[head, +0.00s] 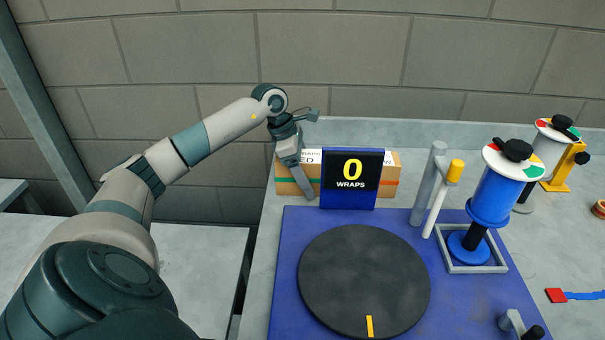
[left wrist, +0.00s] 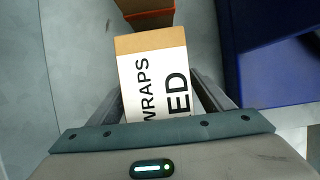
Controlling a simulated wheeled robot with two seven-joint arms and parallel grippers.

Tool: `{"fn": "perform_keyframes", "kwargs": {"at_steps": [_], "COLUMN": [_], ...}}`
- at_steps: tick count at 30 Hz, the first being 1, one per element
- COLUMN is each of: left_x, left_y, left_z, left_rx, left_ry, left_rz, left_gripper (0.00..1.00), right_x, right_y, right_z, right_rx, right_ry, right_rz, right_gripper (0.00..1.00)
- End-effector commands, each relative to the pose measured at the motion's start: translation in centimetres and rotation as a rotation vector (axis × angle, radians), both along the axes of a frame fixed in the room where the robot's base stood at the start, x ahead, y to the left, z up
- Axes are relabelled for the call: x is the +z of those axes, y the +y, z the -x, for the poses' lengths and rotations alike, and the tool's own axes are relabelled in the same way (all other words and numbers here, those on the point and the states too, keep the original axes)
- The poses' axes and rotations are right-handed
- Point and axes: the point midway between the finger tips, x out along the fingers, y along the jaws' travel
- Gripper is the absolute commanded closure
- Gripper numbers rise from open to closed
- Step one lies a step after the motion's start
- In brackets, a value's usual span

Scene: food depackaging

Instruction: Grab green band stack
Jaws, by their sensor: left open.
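My left gripper (head: 306,192) points down at a cardboard box (head: 285,182) behind the counter sign. In the left wrist view its open fingers (left wrist: 165,95) lie on either side of a white label (left wrist: 155,75) reading "WRAPS" and "ED". Whether they touch the box, I cannot tell. To the right of the sign, a box part (head: 391,174) shows a label ending in "N"; the sign hides the rest. I cannot make out a separate green band stack. My right gripper is not in view.
A blue sign (head: 348,201) reads "0 WRAPS". A black turntable (head: 364,280) sits on a blue base (head: 288,225). A grey post (head: 428,185) and a blue film roll (head: 495,198) stand to the right. A block wall (head: 330,50) closes off the back.

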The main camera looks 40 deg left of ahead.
Motion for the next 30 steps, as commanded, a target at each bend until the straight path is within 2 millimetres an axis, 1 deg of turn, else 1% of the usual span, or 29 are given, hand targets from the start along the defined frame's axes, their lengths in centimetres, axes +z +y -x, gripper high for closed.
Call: {"fn": "perform_keyframes", "kwargs": {"at_steps": [6,18,19,20,21,23,24,26,30], "left_x": [-0.23,-0.23,-0.23,-0.23,-0.23,-0.24,-0.24,-0.24,-0.15], "left_y": [0.00,-0.01,-0.01,-0.01,-0.01,-0.02,-0.02,-0.01,0.00], "left_z": [0.00,0.00,0.00,0.00,0.00,0.00,0.00,-0.01,-0.04], "left_rx": [0.000,0.000,0.000,0.000,0.000,0.000,0.000,0.000,0.000], "left_ry": [0.000,0.000,0.000,0.000,0.000,0.000,0.000,0.000,-0.001], "left_rz": [0.000,0.000,0.000,0.000,0.000,0.000,0.000,0.000,0.000], "left_gripper": [0.27,0.27,0.29,0.36,0.46,0.60,0.70,0.83,0.83], "right_x": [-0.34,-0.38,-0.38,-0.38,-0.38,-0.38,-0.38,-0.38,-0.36], "right_y": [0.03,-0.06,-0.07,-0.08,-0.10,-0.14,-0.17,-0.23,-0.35], "right_z": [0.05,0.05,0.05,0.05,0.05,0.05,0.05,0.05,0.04], "right_rx": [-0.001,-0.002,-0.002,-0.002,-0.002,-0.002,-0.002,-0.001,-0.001], "right_ry": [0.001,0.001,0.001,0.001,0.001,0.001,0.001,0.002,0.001], "right_rz": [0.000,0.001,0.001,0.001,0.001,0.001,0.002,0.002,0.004], "right_gripper": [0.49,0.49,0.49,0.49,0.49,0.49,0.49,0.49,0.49]}}
